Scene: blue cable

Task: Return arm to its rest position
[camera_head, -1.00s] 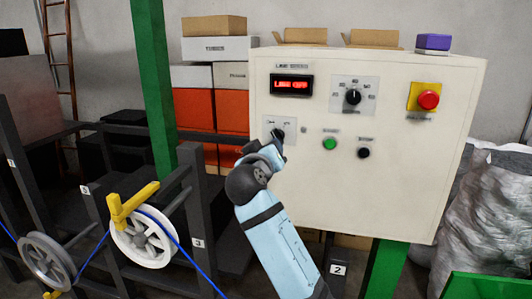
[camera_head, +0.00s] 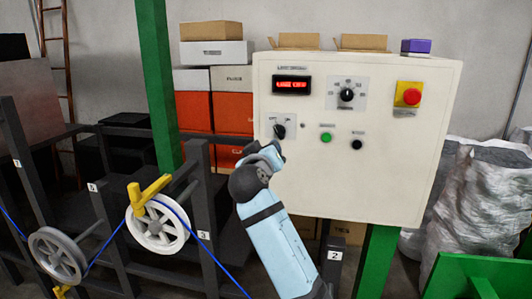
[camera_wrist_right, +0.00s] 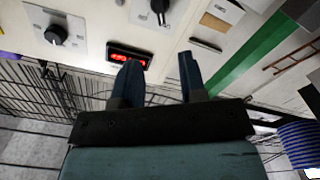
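My right arm comes up from the bottom middle in the head view, and its right gripper (camera_head: 274,146) is just in front of and below the black selector knob (camera_head: 280,131) on the cream control panel (camera_head: 300,190). In the right wrist view the two dark fingers of the right gripper (camera_wrist_right: 159,60) are apart with nothing between them. The selector knob (camera_wrist_right: 160,8) shows at the top edge, beyond the fingertips and apart from them. The red-lit display (camera_head: 292,85) reads what looks like "LINE OFF". My left arm and gripper are not in view.
The panel also bears a dial (camera_head: 347,95), a green button (camera_head: 326,138), a black button (camera_head: 357,144) and a red emergency button (camera_head: 411,96). A white spool (camera_head: 158,228) with blue cable stands at left by a green post (camera_head: 155,80). Grey sacks (camera_head: 488,200) stand at right.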

